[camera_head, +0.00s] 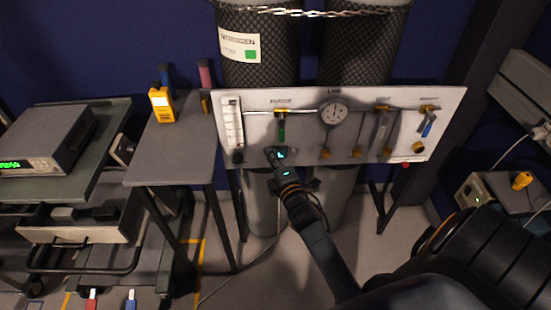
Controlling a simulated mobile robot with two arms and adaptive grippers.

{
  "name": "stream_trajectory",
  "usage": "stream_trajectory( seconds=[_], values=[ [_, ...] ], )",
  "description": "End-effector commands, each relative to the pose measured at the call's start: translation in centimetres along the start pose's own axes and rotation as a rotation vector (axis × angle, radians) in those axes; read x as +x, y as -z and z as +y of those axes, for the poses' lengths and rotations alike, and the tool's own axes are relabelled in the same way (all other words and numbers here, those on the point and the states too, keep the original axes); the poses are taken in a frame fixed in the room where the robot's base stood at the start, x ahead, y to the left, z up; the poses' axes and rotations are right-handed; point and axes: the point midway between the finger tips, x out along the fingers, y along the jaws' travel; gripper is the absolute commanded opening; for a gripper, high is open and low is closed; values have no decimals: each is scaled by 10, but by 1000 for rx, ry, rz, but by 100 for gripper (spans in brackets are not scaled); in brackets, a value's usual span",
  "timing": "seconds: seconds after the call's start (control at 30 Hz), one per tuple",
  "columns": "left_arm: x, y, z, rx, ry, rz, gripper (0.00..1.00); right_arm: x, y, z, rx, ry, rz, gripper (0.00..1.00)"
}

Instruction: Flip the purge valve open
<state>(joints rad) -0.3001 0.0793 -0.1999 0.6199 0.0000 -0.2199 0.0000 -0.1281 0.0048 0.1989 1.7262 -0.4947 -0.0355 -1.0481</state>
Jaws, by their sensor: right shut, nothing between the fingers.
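The white valve panel (370,150) stands in front of two mesh-covered cylinders. Near its left end, under a small label that is hard to read, is a valve with a green handle (282,134); I take it for the purge valve. The handle hangs straight down, across the line of the horizontal pipe. My right gripper (276,154) is shut and empty, just below the handle's lower end. I cannot tell whether they touch. My left gripper is out of view.
The panel also carries a flow tube (232,122), a round gauge (333,114) and a blue-handled valve (428,126). A grey side table (175,150) with a yellow meter (161,104) stands left. A chain (320,13) spans the cylinders.

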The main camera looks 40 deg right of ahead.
Motion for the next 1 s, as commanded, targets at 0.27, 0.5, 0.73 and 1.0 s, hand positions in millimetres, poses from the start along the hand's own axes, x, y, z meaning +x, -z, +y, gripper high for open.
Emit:
stream_trajectory(
  seconds=[0.27, 0.5, 0.73, 1.0],
  values=[
    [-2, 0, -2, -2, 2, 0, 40, 61, 0, 2, 1, -2, 0, 0],
    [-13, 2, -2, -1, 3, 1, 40, 45, -32, 1, -1, 1, 0, 0],
    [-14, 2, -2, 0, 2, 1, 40, 43, -38, 0, 2, 1, 0, 0],
    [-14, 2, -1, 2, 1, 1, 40, 43, -38, 0, 0, 1, 0, 0]
  ],
)
